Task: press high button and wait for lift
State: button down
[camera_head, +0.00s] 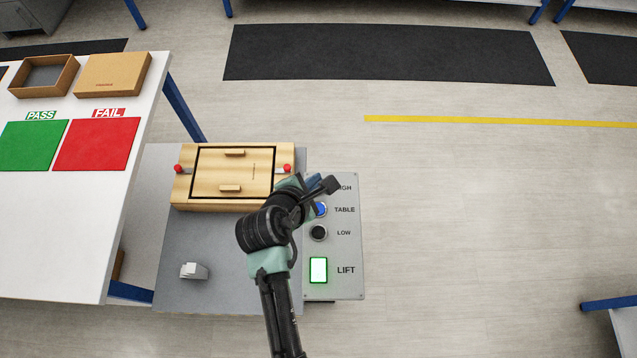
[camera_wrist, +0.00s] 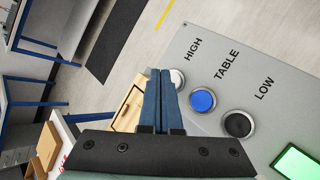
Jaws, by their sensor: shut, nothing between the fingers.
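The grey control panel (camera_head: 345,290) carries HIGH, TABLE and LOW buttons and a LIFT lamp. The white HIGH button (camera_wrist: 177,78) is partly visible in the wrist view; my gripper hides it in the head view. My gripper (camera_head: 308,183) is shut and empty over the panel's upper left. In the wrist view its blue fingertips (camera_wrist: 160,72) are beside the HIGH button, overlapping its edge; I cannot tell if they touch it. The blue TABLE button (camera_wrist: 203,100) and black LOW button (camera_wrist: 238,124) are clear. The LIFT lamp (camera_head: 318,270) glows green.
A wooden box (camera_head: 235,204) with red knobs sits on the grey lift platform (camera_head: 220,285), left of the panel. A white table (camera_head: 60,230) with green PASS and red FAIL mats stands at left. Open floor lies to the right.

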jog(key=shift+f, duration=0.15)
jog(key=shift+f, duration=0.3)
